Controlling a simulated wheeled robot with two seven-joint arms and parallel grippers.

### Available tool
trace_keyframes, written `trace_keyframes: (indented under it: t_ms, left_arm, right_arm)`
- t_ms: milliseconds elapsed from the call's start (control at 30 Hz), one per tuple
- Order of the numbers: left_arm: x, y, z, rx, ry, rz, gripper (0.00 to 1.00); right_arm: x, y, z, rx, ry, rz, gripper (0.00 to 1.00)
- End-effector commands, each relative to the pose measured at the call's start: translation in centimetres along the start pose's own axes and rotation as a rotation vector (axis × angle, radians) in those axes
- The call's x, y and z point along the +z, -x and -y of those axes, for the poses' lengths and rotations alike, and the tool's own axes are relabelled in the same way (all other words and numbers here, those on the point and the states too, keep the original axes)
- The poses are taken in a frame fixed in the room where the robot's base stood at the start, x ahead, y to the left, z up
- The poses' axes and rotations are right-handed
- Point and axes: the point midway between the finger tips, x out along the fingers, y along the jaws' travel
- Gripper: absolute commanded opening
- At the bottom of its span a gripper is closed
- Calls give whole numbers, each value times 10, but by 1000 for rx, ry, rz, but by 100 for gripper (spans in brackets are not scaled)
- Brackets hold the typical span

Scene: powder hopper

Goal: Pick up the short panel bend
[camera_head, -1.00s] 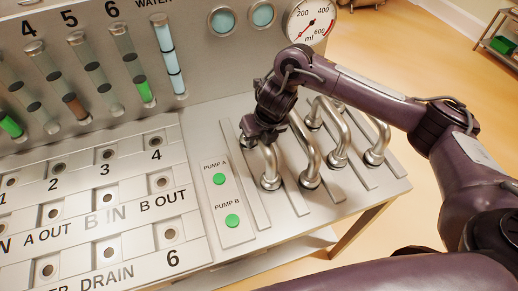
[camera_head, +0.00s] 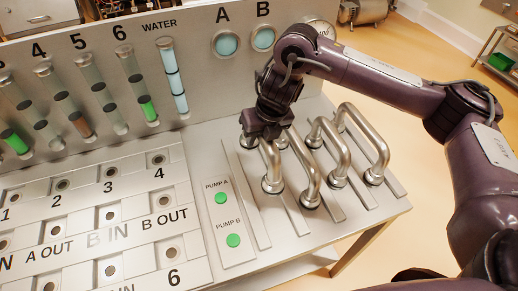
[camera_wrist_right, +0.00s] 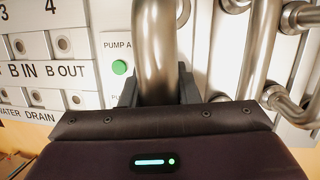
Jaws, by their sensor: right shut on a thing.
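The short panel bend (camera_head: 270,165) is a shiny metal tube at the left end of a row of similar bends. My right gripper (camera_head: 262,136) is shut on it near its top. The bend's lower foot now shows higher than the neighbouring bends' feet, so it appears raised a little off the panel. In the right wrist view the bend (camera_wrist_right: 155,50) rises between the two dark fingers of my right gripper (camera_wrist_right: 157,92). The fingertips are partly hidden behind the gripper body. My left gripper is not in view.
Other bends (camera_head: 301,165) stand close on the right of the held one. Pump buttons A (camera_head: 221,198) and B (camera_head: 233,240) sit to the left. Behind rises the panel with tubes and two round windows (camera_head: 225,43). The table's front edge is near.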

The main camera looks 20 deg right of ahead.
Motion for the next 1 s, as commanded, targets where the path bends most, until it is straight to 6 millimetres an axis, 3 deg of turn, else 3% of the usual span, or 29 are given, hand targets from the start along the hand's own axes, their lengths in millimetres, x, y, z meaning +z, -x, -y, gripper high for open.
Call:
trace_keyframes:
  t_ms: [33,100,400,633,1000]
  left_arm:
    - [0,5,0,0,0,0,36]
    - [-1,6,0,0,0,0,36]
    - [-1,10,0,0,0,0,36]
    - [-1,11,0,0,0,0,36]
    - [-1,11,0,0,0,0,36]
  right_arm:
    - [7,18,-2,-3,3,11,0]
    - [11,35,-5,-2,3,10,0]
    - [24,89,-13,-1,1,6,0]
    - [28,109,-16,0,1,3,0]
    - [29,114,-17,1,0,1,0]
